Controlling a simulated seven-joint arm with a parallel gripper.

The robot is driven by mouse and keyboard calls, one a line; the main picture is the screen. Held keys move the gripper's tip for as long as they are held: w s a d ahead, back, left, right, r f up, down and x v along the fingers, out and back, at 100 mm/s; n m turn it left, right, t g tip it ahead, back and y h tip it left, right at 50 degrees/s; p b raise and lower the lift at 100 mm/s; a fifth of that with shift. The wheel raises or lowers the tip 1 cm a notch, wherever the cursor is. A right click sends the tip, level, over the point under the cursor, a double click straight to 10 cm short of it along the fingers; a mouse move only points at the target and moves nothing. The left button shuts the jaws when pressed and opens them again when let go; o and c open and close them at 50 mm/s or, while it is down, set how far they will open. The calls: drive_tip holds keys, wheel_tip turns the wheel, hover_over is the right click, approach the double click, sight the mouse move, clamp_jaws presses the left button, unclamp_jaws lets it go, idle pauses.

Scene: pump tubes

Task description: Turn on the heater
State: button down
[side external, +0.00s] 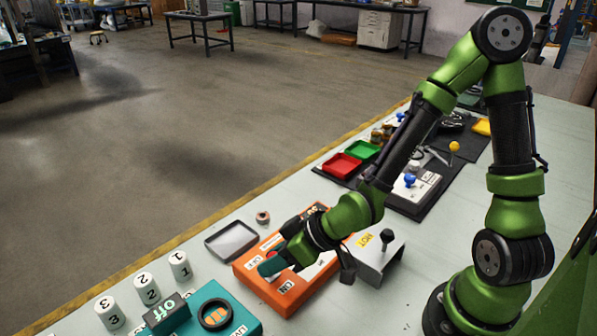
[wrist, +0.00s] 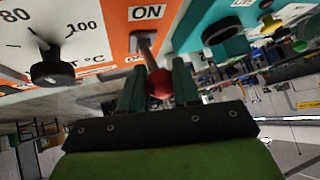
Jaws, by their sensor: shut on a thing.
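The heater is an orange box (side external: 285,292) with a white panel, on the table below my gripper (side external: 280,262). In the wrist view its orange face (wrist: 115,45) carries an ON label (wrist: 147,12) and a second label, partly hidden by the lever. A switch lever (wrist: 149,55) with a red ball tip (wrist: 160,84) comes out of a slot beside the ON label. My gripper (wrist: 158,85) is shut on the red ball, with one green finger on each side. A black dial (wrist: 52,68) sits beside a °C scale. The fingertips partly hide the lever in the side view.
A grey metal stand (side external: 376,258) marked HOT is right of the heater. A teal box (side external: 215,312) with an "off" sign is front left, near numbered white cups (side external: 147,289). An empty dark tray (side external: 231,241) lies behind. Red (side external: 342,166) and green (side external: 362,150) trays are farther back.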

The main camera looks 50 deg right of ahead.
drive_tip(key=c, duration=0.8)
unclamp_jaws()
drive_tip(key=shift+w, duration=0.1)
drive_tip(key=shift+w+a+r+g, duration=0.15)
drive_tip(key=shift+w+g, duration=0.4)
drive_tip(key=shift+g, duration=0.55)
drive_tip(key=shift+w+m+g, duration=0.1)
drive_tip(key=shift+m+g, duration=0.2)
drive_tip(key=shift+w, duration=0.1)
